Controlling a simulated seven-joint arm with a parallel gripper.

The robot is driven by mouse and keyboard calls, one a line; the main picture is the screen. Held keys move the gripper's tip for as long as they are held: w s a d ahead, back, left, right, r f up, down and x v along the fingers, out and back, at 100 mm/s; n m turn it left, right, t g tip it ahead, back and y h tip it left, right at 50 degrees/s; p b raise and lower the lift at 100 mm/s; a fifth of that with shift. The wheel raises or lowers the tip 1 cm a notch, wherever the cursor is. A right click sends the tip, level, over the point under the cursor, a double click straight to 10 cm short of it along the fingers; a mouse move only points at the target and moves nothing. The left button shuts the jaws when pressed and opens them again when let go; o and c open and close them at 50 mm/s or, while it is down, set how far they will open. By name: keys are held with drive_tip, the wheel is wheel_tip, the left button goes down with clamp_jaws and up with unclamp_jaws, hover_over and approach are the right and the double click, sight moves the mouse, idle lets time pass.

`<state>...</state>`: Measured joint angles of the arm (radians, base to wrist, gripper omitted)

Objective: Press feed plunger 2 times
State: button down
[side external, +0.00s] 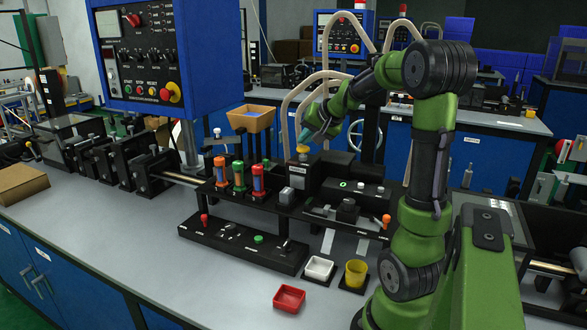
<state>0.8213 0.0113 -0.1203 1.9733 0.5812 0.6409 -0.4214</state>
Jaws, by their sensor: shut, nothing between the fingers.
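My green arm reaches in from the right. My gripper (305,139) is shut and empty, pointing down and left. Its tip is just above a yellow-topped knob (303,149) on the dark machine block at the middle of the bench. The knob looks like the feed plunger, but its label is too small to read. I cannot tell whether the fingertips touch it or how far down it is.
Orange, green and red capped cylinders (238,174) stand left of the knob. A control box (160,50) hangs at upper left. A white tray (319,268), a yellow cup (356,272) and a red tray (289,298) sit in front. Pale hoses loop behind my gripper.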

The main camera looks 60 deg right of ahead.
sight(306, 147)
drive_tip(key=shift+a+f, duration=0.1)
drive_tip(key=shift+f, duration=0.65)
drive_tip(key=shift+r, duration=0.1)
idle(0.5)
drive_tip(key=shift+r, duration=1.7)
drive_tip(key=shift+r, duration=2.5)
wheel_tip(306, 147, up, 4)
drive_tip(key=shift+f, duration=0.1)
